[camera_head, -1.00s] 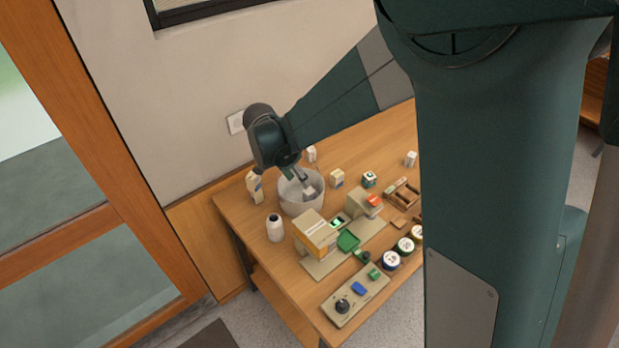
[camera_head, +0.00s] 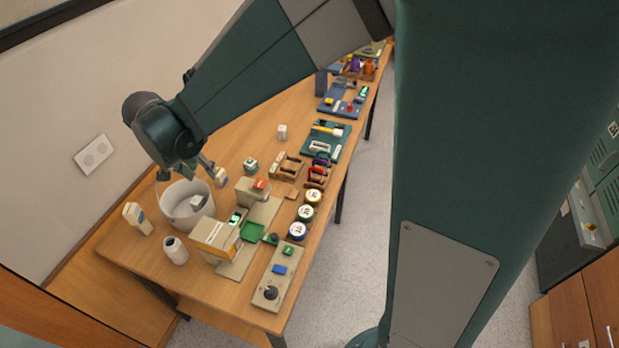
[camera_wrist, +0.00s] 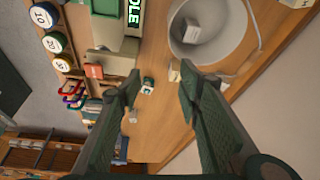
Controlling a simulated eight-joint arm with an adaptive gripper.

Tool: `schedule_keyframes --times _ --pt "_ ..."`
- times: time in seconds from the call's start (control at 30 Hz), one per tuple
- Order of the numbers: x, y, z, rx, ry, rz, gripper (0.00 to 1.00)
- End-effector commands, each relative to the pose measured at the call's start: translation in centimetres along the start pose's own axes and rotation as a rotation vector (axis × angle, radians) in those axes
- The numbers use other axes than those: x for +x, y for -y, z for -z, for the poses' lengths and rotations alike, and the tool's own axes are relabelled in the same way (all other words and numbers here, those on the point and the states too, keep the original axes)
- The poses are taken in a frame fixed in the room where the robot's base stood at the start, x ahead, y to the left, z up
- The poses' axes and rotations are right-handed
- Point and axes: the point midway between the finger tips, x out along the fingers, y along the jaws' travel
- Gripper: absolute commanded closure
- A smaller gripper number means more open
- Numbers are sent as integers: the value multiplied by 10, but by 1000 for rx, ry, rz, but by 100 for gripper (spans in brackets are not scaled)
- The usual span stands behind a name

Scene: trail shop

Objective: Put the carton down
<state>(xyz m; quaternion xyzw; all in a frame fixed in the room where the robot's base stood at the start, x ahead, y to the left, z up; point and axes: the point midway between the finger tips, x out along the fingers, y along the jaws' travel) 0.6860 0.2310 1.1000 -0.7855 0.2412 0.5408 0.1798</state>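A small pale carton (camera_head: 197,203) lies inside the round white bin (camera_head: 181,221). In the wrist view the carton (camera_wrist: 190,31) rests inside the bin (camera_wrist: 246,28), apart from my fingers. My gripper (camera_head: 187,173) is above the bin's far rim; in the wrist view its two fingers (camera_wrist: 160,72) are spread wide with nothing held between them. Another beige carton (camera_head: 221,177) stands on the table just right of the bin, close to one finger in the picture. A taller carton (camera_head: 137,218) stands left of the bin.
A beige machine (camera_head: 214,240) and a control panel (camera_head: 277,276) are to the right. A green-and-white box (camera_head: 250,166), a wooden rack (camera_head: 287,167) and round tins (camera_head: 306,212) crowd the wooden table (camera_head: 133,257). The wall is close behind.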

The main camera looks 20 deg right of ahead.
Motion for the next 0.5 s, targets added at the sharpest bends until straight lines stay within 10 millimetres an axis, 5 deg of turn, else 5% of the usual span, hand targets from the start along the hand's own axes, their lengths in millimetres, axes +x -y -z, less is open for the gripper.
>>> schedule_keyframes --times 0.5 --pt "-55 -93 25 -143 -3 90 65"
